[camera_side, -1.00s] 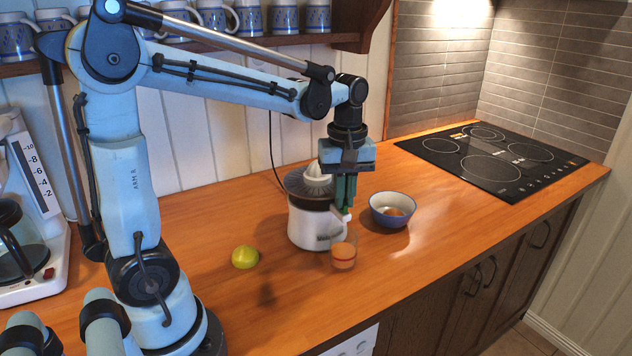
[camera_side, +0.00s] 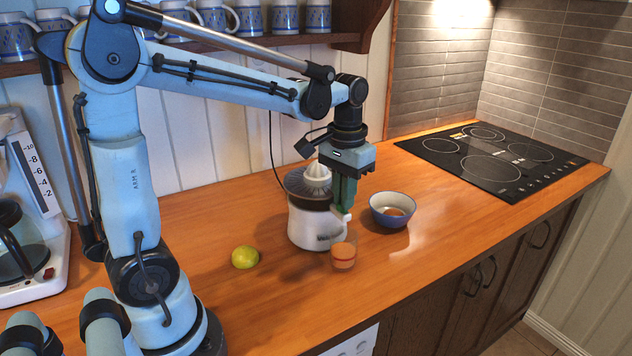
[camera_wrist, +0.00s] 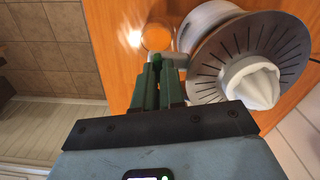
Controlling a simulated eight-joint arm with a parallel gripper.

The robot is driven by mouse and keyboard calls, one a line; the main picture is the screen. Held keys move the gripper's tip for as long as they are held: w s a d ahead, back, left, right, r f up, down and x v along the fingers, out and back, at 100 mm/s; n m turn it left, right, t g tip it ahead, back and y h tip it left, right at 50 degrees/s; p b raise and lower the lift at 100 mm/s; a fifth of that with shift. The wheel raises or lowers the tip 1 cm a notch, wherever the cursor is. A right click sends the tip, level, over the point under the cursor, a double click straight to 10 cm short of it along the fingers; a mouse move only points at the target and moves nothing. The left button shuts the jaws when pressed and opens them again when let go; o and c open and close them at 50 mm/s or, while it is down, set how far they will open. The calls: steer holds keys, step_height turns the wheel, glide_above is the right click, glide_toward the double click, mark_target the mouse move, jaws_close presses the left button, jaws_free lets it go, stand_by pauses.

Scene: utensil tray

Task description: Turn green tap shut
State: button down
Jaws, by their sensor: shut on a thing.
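A white juicer (camera_side: 312,228) with a grey slotted dish and white cone stands on the wooden counter. Its dish and cone fill the right of the wrist view (camera_wrist: 248,60). The small green tap (camera_wrist: 157,58) sits on the pale spout (camera_wrist: 174,60) at the juicer's side. My gripper (camera_side: 345,207) points down beside the juicer, its green fingers shut on the tap; the fingers hide most of it in the side view. A glass with orange juice (camera_side: 343,257) stands below the spout and also shows in the wrist view (camera_wrist: 157,37).
A blue-rimmed bowl (camera_side: 378,215) with a brown item inside stands close right of the juicer. A yellow-green citrus fruit (camera_side: 245,257) lies to the left. A black hob (camera_side: 490,160) is at the back right. The counter's front right is clear.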

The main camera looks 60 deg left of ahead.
steer(key=shift+m, duration=1.5)
steer(key=c, duration=1.2)
jaws_free()
steer(key=shift+r, duration=0.1)
step_height(320, 180, up, 12)
